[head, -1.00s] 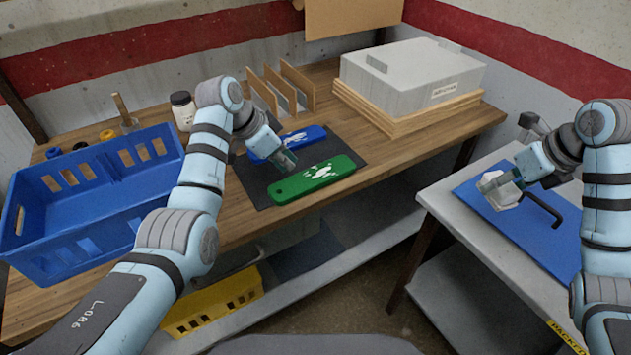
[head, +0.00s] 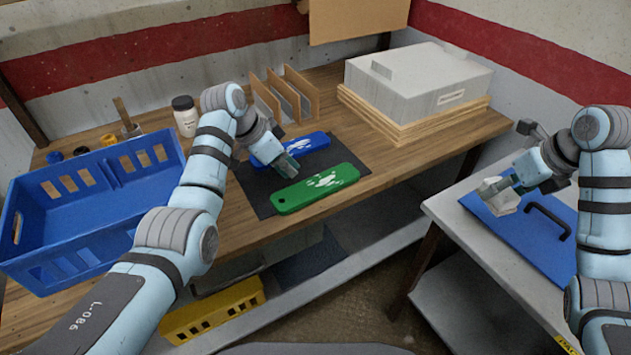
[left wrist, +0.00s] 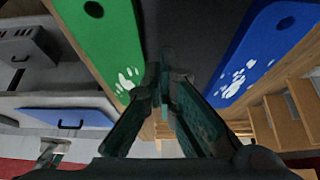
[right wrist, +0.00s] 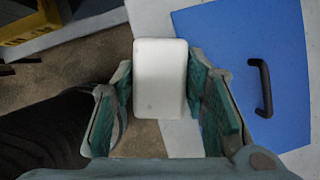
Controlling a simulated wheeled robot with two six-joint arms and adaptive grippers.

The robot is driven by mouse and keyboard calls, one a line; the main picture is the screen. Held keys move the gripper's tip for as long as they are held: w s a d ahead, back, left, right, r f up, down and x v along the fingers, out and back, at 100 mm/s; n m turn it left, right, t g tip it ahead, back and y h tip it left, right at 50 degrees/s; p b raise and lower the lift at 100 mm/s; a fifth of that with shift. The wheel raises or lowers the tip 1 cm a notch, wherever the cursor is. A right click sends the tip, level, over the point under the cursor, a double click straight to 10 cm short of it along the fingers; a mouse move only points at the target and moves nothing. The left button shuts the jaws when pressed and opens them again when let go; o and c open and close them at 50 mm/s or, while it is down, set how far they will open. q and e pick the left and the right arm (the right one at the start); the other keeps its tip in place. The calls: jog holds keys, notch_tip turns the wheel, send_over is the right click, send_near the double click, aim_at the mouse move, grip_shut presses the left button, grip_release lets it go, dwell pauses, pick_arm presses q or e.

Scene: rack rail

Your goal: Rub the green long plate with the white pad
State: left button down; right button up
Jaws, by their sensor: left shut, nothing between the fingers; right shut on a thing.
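The green long plate (head: 291,201), marked with white patches, lies on a dark mat on the wooden table. It also shows in the left wrist view (left wrist: 103,38). My left gripper (head: 291,167) is shut and empty, just above the mat between the green plate and a blue plate (head: 312,142). My right gripper (head: 508,187) is shut on the white pad (head: 504,203), over the left part of a blue board on the grey side table. In the right wrist view the pad (right wrist: 160,85) sits between the fingers; its underside is hidden.
The blue board (head: 535,245) has a black handle (head: 550,221). A blue crate (head: 60,245) stands at the table's left. Wooden dividers (head: 285,95) and a grey box (head: 415,85) stand behind the plates. A floor gap separates the two tables.

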pick_arm(q)
jog(key=shift+s, duration=0.1)
pick_arm(e)
jog(key=shift+s, duration=0.1)
pick_arm(q)
jog(key=shift+f, duration=1.1)
pick_arm(e)
jog(key=shift+f, duration=0.1)
